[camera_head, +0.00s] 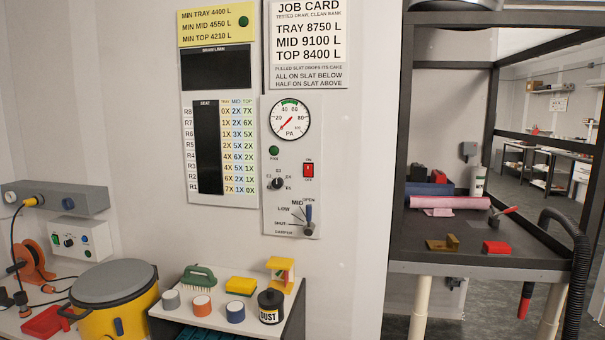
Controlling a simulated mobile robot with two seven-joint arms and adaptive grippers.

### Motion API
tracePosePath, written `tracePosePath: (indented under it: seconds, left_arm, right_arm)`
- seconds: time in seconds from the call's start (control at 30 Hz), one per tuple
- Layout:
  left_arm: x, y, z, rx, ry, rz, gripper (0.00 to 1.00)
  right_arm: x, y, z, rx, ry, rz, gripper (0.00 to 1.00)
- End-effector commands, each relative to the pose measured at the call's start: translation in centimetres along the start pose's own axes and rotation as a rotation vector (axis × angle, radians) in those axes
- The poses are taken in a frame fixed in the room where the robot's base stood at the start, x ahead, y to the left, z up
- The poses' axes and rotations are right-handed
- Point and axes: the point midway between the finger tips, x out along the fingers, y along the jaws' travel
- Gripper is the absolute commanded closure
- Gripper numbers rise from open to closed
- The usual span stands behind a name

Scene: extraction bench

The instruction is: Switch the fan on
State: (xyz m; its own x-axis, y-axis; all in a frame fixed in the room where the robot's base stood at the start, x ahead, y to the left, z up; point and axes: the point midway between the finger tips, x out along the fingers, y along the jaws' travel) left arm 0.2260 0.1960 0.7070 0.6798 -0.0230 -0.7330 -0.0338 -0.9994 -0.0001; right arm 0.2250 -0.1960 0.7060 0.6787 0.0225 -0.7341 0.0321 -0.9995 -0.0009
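I cannot tell which way the rocker is tipped. The lamp marked FAN (274,151) is dark green and does not look lit. The dial gauge (289,119) marked PA has its red needle pointing to the lower left. Neither of my grippers is in view, and nothing covers the switch.
A selector knob (278,184) and a damper lever (308,214), near OPEN, share the panel. A yellow canister (115,300) is left; a framed bench (480,262) is right.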

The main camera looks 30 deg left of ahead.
Motion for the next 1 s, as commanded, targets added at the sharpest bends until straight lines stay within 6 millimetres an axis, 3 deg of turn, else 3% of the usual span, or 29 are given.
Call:
tracePosePath:
  seconds: [0.47, 0.77, 1.0]
  left_arm:
    - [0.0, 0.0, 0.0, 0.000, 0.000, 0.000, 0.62]
    - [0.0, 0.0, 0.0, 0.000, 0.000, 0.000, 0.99]
    - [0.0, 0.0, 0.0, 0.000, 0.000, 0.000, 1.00]
  right_arm:
    - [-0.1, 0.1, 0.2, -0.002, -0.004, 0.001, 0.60]
    - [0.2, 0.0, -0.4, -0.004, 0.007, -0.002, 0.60]
    - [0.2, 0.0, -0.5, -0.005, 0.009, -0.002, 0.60]
